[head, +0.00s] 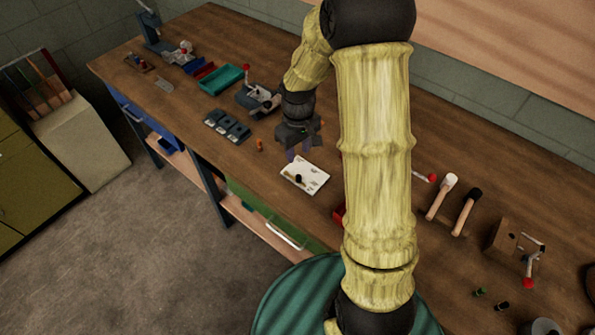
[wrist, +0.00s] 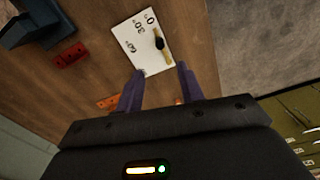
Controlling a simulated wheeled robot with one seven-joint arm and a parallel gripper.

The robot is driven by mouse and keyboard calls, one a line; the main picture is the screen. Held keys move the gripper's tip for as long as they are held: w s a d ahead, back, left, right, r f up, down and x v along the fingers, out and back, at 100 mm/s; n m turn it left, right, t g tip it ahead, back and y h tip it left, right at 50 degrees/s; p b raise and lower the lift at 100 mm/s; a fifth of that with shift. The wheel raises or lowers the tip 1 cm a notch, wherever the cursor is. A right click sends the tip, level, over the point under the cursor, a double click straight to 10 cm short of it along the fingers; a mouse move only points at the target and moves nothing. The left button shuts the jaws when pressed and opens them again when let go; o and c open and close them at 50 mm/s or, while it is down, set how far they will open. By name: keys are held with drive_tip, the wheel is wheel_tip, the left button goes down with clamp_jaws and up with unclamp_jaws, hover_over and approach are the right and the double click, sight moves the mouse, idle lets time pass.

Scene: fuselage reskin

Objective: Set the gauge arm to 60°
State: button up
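The gauge is a white plate (head: 314,173) lying on the bench near its front edge. It shows in the wrist view (wrist: 130,40) with printed marks reading 0, 30 and 60. A brass-coloured gauge arm (wrist: 166,58) with a black knob (wrist: 158,43) lies along one side of the plate. The arm's line runs close to the 0 side, away from the 60 mark; its exact angle cannot be told. My gripper (head: 302,153) is above the bench, just behind the plate. Its two purple fingers (wrist: 160,88) are apart with nothing between them.
A small orange piece (head: 259,145) and several dark blocks (head: 227,125) lie left of the plate. A grey clamp with a red knob (head: 258,98) and a teal tray (head: 222,79) stand farther back. Two mallets (head: 441,197) lie to the right. The plate's surroundings look mostly clear.

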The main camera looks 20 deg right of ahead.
sight(299, 176)
wheel_tip(299, 176, down, 10)
drive_tip(key=shift+s+f+p, duration=0.15)
drive_tip(key=shift+f+p, duration=0.1)
drive_tip(key=shift+p, duration=0.25)
clamp_jaws()
